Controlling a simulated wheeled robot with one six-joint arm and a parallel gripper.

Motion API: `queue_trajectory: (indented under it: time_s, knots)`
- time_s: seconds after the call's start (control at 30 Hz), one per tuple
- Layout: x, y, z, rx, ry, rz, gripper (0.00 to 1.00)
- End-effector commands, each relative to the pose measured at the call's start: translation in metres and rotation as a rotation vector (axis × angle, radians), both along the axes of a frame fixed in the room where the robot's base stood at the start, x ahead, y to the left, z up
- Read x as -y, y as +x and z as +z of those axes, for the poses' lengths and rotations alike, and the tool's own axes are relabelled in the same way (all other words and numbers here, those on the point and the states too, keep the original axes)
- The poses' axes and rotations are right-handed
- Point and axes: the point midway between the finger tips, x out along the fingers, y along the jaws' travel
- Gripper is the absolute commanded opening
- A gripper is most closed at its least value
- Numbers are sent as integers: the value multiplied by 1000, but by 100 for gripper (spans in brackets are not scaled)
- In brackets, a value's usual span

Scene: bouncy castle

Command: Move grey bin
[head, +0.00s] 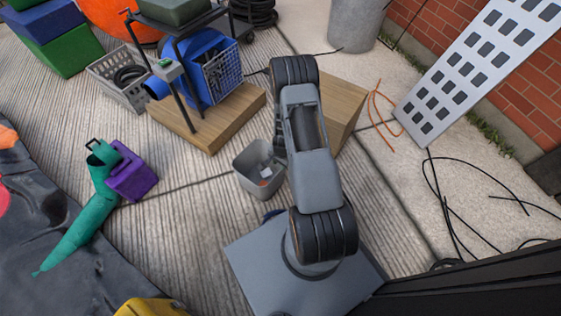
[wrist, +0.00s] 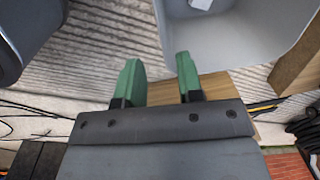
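The grey bin (head: 247,177) stands upright on the ribbed concrete floor, just left of my arm in the head view. It is open-topped, with a few small things inside, one grey and one orange-red. In the wrist view the bin (wrist: 220,45) fills the upper right, with its left edge between my finger lines. My gripper (wrist: 158,65) has two green fingers, spread apart with nothing held between them. The right finger overlaps the bin in the picture; I cannot tell whether it touches. In the head view the fingers are hidden behind my arm.
A wooden block (head: 340,108) stands right behind the bin. A wooden platform (head: 203,122) carries a blue blower (head: 205,60). A purple box (head: 131,172) and teal tube (head: 95,210) lie left. Cables (head: 465,195) lie right. Floor between bin and purple box is clear.

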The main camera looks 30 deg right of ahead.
Motion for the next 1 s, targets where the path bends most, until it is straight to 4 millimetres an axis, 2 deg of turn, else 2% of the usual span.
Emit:
queue_trajectory:
  time_s: [0.03,0.2,0.5,0.73,1.0]
  knots:
    - [-1,0,-15,-1,1,-1,34]
    - [-1,2,-47,-1,0,-1,34]
    - [-2,5,-92,-1,1,-1,34]
    - [-3,7,-111,0,0,-1,34]
    - [-3,8,-115,1,-1,-1,34]
